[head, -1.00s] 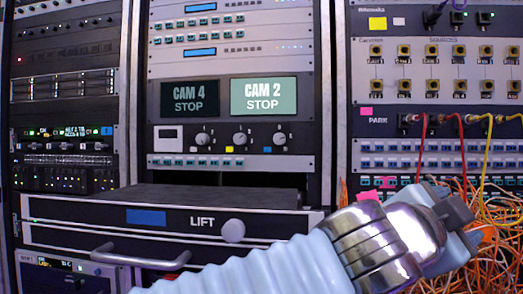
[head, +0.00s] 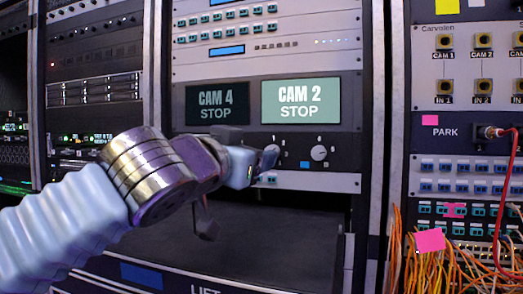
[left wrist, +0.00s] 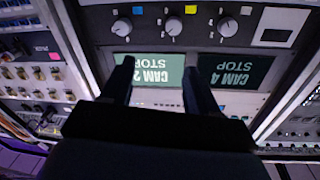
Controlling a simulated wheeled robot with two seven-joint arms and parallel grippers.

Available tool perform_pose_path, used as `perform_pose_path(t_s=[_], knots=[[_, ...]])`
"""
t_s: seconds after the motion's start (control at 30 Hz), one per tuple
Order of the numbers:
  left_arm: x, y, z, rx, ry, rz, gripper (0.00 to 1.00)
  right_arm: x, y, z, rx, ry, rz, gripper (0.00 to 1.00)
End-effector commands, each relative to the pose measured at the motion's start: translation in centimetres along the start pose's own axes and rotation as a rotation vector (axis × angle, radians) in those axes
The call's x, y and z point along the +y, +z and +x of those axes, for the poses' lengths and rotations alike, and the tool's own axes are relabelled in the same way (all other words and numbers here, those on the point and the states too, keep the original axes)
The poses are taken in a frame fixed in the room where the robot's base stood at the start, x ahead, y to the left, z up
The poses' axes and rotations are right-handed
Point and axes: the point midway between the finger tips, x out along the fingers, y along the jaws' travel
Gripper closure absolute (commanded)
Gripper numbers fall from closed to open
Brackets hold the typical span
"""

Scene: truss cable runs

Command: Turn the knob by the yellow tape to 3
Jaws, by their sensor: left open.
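In the left wrist view, which is upside down, three grey knobs sit in a row on a dark panel. The middle knob (left wrist: 173,25) has yellow tape (left wrist: 191,10) beside it. One knob (left wrist: 122,27) has blue tape beside it; the other (left wrist: 228,27) has pale tape. Their settings are too small to read. My right gripper is out of view.
Lit CAM 2 (head: 300,101) and dark CAM 4 (head: 217,104) screens are above the knobs. A dark opening (head: 290,215) lies below them, over the LIFT drawer (head: 140,275). Orange cables (head: 440,265) hang at the right.

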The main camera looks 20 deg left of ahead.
Motion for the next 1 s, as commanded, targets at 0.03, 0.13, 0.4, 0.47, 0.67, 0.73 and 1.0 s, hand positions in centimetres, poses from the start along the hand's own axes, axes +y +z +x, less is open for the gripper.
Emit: perform_pose_path(t_s=[0.03, 0.13, 0.4, 0.47, 0.67, 0.73, 1.0], knots=[[-0.7, 0.6, 0.1, -0.012, -0.018, -0.009, 0.40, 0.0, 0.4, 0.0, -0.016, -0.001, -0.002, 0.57], [-1.4, 1.1, 0.6, -0.025, -0.035, -0.022, 0.40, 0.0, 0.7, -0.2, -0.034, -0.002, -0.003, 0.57], [-1.6, 1.0, 5.3, -0.029, -0.036, -0.021, 0.40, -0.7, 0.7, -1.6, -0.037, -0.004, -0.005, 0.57], [-1.7, 1.0, 6.8, -0.029, -0.036, -0.020, 0.40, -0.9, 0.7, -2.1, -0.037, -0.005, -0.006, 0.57], [-1.9, 1.1, 11.1, -0.028, -0.037, -0.020, 0.40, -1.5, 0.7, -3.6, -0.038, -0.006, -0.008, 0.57], [-1.9, 1.2, 12.2, -0.028, -0.036, -0.020, 0.40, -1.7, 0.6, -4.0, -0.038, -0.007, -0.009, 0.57], [-1.9, 1.5, 14.0, -0.025, -0.035, -0.022, 0.40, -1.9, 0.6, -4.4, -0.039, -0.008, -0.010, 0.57]])
